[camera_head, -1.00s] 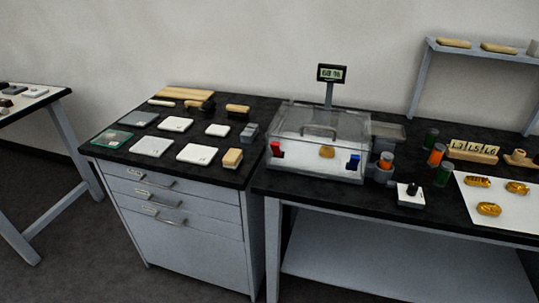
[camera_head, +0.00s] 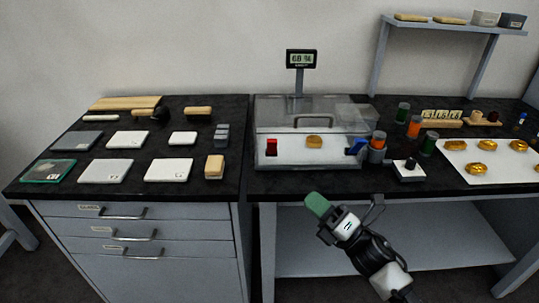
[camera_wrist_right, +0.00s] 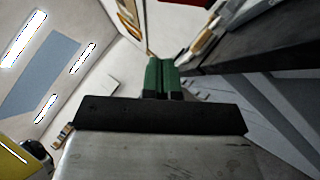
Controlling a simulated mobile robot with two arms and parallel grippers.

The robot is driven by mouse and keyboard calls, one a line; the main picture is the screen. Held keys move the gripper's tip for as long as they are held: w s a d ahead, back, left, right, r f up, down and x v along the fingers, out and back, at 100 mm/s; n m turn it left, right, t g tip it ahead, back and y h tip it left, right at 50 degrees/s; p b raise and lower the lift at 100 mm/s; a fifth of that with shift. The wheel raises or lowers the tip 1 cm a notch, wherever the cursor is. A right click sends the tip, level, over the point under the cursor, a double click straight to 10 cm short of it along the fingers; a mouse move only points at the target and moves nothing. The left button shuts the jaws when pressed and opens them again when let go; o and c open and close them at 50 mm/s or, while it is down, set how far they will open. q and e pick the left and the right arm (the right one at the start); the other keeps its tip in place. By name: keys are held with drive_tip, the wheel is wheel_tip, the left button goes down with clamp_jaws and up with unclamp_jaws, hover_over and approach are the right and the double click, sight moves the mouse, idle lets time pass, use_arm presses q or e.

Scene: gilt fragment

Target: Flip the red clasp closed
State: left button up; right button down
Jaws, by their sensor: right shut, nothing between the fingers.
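The red clasp (camera_head: 272,147) is on the left of the front face of a clear lidded box (camera_head: 312,125) in the head view. A blue clasp (camera_head: 356,147) is at the right of the same face. A gold fragment shows inside the box. My right gripper (camera_head: 318,205) is in front of the bench edge, below and apart from the box. Its green fingers are shut and empty; they also show together in the right wrist view (camera_wrist_right: 161,75). Whether the red clasp is latched cannot be told at this size. My left gripper is not in view.
A display on a post (camera_head: 301,60) stands behind the box. Orange and green jars (camera_head: 378,140) and a small white block with a black knob (camera_head: 409,168) stand right of it. Space before the bench is free.

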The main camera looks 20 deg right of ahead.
sight(275, 144)
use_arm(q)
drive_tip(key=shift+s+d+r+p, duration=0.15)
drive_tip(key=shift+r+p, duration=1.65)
use_arm(e)
drive_tip(key=shift+w+d+r+x, duration=0.2)
drive_tip(key=shift+d+x, duration=0.25)
drive_tip(key=shift+x, duration=1.65)
drive_tip(key=shift+w+d+r+x, duration=0.2)
drive_tip(key=shift+d+x, duration=0.2)
drive_tip(key=shift+x, duration=1.75)
drive_tip(key=shift+w+d+r+x, duration=0.2)
drive_tip(key=shift+d+x, duration=0.25)
drive_tip(key=shift+x, duration=1.65)
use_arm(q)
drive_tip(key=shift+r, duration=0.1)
